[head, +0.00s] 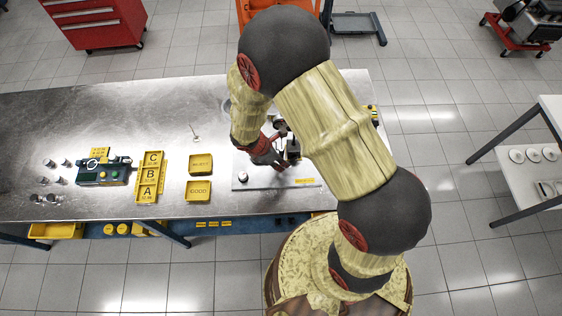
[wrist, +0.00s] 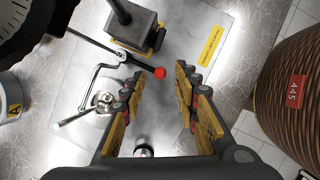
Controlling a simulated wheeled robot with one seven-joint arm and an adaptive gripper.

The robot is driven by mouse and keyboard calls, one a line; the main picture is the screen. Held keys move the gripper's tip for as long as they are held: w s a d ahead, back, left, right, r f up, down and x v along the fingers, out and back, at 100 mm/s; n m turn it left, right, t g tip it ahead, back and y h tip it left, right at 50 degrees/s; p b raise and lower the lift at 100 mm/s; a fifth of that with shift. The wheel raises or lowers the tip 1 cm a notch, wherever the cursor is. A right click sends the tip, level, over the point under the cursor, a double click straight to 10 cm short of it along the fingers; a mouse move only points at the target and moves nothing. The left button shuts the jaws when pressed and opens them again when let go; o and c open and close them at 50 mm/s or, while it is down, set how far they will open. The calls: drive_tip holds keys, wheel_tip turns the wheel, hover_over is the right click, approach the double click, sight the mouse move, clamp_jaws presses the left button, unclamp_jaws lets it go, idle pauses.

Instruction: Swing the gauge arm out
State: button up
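The gauge arm (wrist: 110,54) is a thin dark rod with a red ball knob (wrist: 160,73) at its end, beside a dark post on a block (wrist: 135,32) in the wrist view. A large black round part with white marks, perhaps the gauge dial (wrist: 28,22), is cut off at upper left. My gripper (wrist: 159,72) is open, with the red knob between or just below its fingertips; I cannot tell if either finger touches it. In the head view my gripper (head: 268,155) is over the grey fixture plate (head: 250,181), and my arm hides part of the gauge stand (head: 292,148).
A bent chrome lever (wrist: 92,82) stands left of the fingers. On the steel bench (head: 60,115) are yellow trays marked GOOD (head: 198,190) and REJECT (head: 200,164), a C-B-A rack (head: 149,177) and a green device (head: 103,172). The bench's back left is clear.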

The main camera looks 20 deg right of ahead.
drive_tip(key=shift+x, duration=1.2)
drive_tip(key=shift+c, duration=1.1)
clamp_jaws()
